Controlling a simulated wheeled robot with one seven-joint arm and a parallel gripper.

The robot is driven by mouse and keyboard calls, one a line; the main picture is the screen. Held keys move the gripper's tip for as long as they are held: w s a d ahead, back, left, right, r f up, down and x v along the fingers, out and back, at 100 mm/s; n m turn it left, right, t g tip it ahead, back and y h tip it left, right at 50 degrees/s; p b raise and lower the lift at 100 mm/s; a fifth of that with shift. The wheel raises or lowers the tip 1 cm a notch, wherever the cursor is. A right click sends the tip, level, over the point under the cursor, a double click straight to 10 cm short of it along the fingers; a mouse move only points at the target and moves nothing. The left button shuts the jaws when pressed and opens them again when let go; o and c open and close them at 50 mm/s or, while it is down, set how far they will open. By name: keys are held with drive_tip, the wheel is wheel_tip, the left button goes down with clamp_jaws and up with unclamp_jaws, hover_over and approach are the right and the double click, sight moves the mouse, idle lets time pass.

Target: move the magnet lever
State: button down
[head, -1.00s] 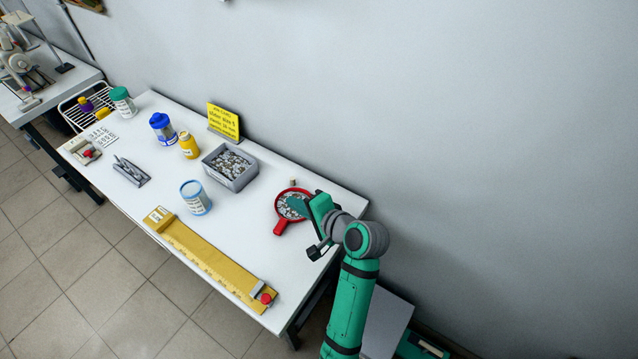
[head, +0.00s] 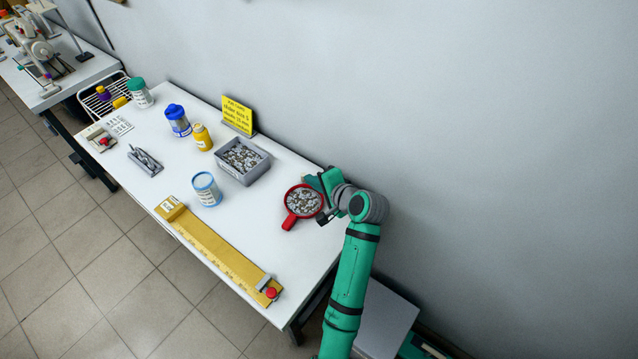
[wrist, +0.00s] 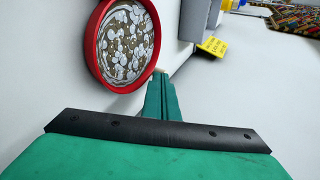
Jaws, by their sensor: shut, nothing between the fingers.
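No part is clearly marked as a magnet lever. A red round dish with a stubby handle (head: 290,222) lies near the table's right end, filled with small silvery pieces. It also shows in the wrist view (wrist: 99,30), at upper left. My gripper (head: 313,181) is just beyond the dish, on its wall side. In the wrist view my green fingers (wrist: 161,82) are together and empty, beside the dish's rim; I cannot tell whether they touch it. A yellow ruler-marked board (head: 222,250) lies along the front edge, with a grey block and red knob (head: 271,293) at its near end.
A grey bin of small pieces (head: 262,175), a pale blue can (head: 206,190), blue and yellow bottles (head: 201,137) and a yellow sign (head: 238,116) stand on the white table. The wall is close behind. The table between can and dish is clear.

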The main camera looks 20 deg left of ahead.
drive_tip(key=shift+w+a+f, duration=0.2)
drive_tip(key=shift+a, duration=0.05)
drive_tip(key=shift+a, duration=0.25)
idle(0.7)
